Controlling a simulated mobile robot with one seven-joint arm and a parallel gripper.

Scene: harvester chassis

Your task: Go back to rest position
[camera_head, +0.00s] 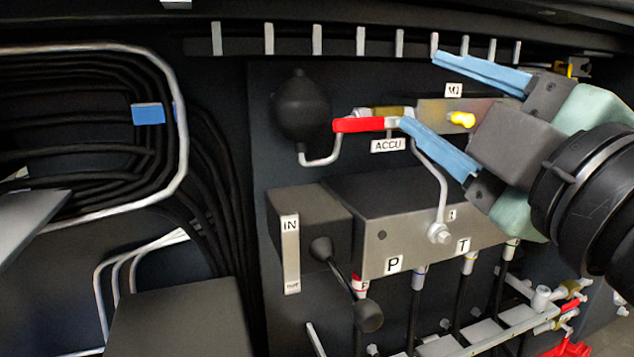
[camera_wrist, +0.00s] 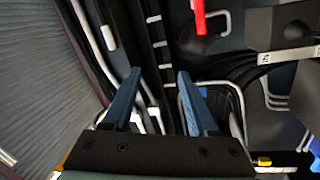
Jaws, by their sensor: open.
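My gripper (camera_head: 418,88) comes in from the right in the head view, with its two blue fingers spread apart and nothing between them. The lower fingertip lies close to the right end of a red valve handle (camera_head: 362,125) in the picture; I cannot tell whether they touch. The wrist view shows both blue fingers (camera_wrist: 158,82) apart and empty. A red handle (camera_wrist: 199,17) shows there at the top, beyond the fingertips.
A black accumulator bulb (camera_head: 301,105) hangs left of the red handle. Below is a grey valve block (camera_head: 430,235) with P and T labels and a black knob lever (camera_head: 369,315). A metal tube loop (camera_head: 183,150) with black hoses is at left.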

